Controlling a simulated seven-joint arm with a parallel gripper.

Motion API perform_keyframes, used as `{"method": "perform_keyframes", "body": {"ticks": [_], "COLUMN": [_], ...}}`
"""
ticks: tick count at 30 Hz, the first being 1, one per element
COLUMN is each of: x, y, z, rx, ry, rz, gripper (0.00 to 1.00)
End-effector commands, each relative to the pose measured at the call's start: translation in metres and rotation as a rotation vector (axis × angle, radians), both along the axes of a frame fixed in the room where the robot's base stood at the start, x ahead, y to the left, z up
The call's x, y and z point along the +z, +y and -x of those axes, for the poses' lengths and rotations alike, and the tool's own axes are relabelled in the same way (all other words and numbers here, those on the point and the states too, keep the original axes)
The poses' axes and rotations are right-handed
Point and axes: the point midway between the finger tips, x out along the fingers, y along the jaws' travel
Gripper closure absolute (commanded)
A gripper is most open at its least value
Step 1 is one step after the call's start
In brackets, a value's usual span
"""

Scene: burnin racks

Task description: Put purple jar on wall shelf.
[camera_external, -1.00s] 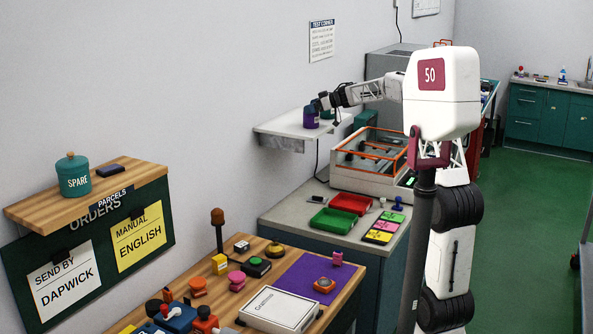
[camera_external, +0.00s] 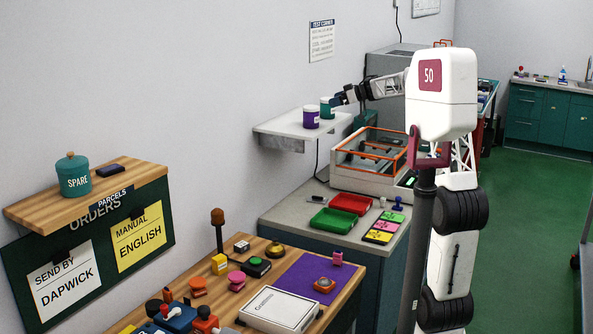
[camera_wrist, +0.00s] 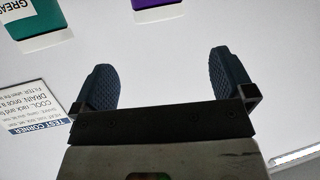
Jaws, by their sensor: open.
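The purple jar (camera_external: 311,117) stands upright on the white wall shelf (camera_external: 285,131), near its middle. A teal jar (camera_external: 327,107) stands on the shelf just behind and to the right of it. My gripper (camera_external: 337,98) is beside the teal jar at the shelf's right end, apart from the purple jar. In the wrist view my gripper (camera_wrist: 163,85) has its two dark blue fingers wide apart with nothing between them. The purple jar's edge (camera_wrist: 158,12) and the teal jar's edge (camera_wrist: 35,38) show at the top of that view, beyond the fingertips.
Below the shelf is a grey counter with an orange-framed clear box (camera_external: 370,155), a red tray (camera_external: 350,203) and a green tray (camera_external: 332,221). A teal SPARE jar (camera_external: 73,177) stands on the wooden parcels shelf (camera_external: 125,178). The shelf's left part is clear.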

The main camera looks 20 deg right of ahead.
Motion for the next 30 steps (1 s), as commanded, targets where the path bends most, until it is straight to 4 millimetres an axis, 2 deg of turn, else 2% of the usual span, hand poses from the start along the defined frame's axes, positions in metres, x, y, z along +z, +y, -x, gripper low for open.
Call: {"method": "perform_keyframes", "body": {"ticks": [25, 30], "x": [0.0007, 0.0067], "y": [-0.0005, -0.0001], "z": [0.0005, 0.0042], "rx": [-0.002, -0.033], "ry": [-0.001, -0.030], "rz": [0.000, -0.008], "gripper": [0.00, 0.00]}}
